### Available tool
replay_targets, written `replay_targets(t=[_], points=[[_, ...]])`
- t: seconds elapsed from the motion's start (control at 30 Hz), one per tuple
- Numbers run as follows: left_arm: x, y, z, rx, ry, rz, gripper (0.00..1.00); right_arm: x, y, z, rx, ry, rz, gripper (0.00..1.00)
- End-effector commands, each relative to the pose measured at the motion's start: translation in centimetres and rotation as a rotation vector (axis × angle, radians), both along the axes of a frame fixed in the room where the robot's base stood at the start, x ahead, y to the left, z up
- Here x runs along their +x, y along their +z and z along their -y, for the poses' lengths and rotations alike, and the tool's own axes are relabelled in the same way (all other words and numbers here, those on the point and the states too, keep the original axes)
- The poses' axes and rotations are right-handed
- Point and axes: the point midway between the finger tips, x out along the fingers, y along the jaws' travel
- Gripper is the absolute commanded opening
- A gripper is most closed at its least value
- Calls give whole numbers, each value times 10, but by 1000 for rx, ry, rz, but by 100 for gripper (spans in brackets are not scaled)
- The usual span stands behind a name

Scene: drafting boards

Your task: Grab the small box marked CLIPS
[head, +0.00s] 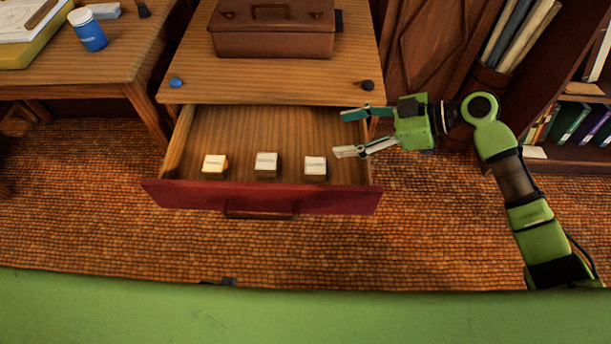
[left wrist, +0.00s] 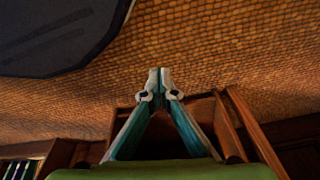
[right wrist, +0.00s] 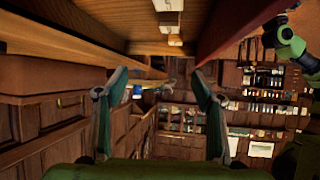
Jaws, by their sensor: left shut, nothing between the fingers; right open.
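Three small boxes with pale labelled tops stand in a row in the open drawer (head: 240,135): a left box (head: 214,164), a middle box (head: 266,164) and a right box (head: 315,166). Their lettering is too small to read, so I cannot tell which is marked CLIPS. The row also shows at the top of the right wrist view. My right gripper (head: 342,134) is open and empty at the drawer's right side, above and right of the right box. My left gripper (left wrist: 160,80) is shut and empty, away from the boxes; it is outside the head view.
The drawer's red front (head: 262,197) has a dark handle (head: 260,214). A brown case (head: 272,30) sits on the desk above, with a blue knob (head: 175,82) and a dark knob (head: 367,85) near its front. A bookshelf (head: 545,164) stands at the right.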

Motion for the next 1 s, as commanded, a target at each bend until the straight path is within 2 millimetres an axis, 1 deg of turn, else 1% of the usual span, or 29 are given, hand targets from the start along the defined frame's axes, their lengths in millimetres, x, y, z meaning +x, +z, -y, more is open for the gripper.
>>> replay_targets(t=[0.03,0.1,0.23,0.4,0.5,0.6,0.7,0.77,1.0], points=[[10,2,1,-2,2,16,0,0,-20,0,0,0,0,62],[20,18,3,-3,4,29,0,0,-33,0,0,0,0,62],[32,52,4,-6,8,53,0,0,-57,0,0,-1,0,62],[33,97,2,-6,13,83,0,1,-87,0,0,-2,0,62],[29,121,1,-7,15,96,0,1,-99,0,0,-2,0,62],[24,138,0,-7,17,105,0,1,-107,0,0,-3,-1,62],[20,149,-1,-7,18,110,0,1,-110,0,0,-4,0,62],[19,152,-1,-6,18,110,0,1,-112,-1,1,-3,-1,62],[19,152,-1,-6,18,111,0,4,-121,-20,1,-2,-1,62]])
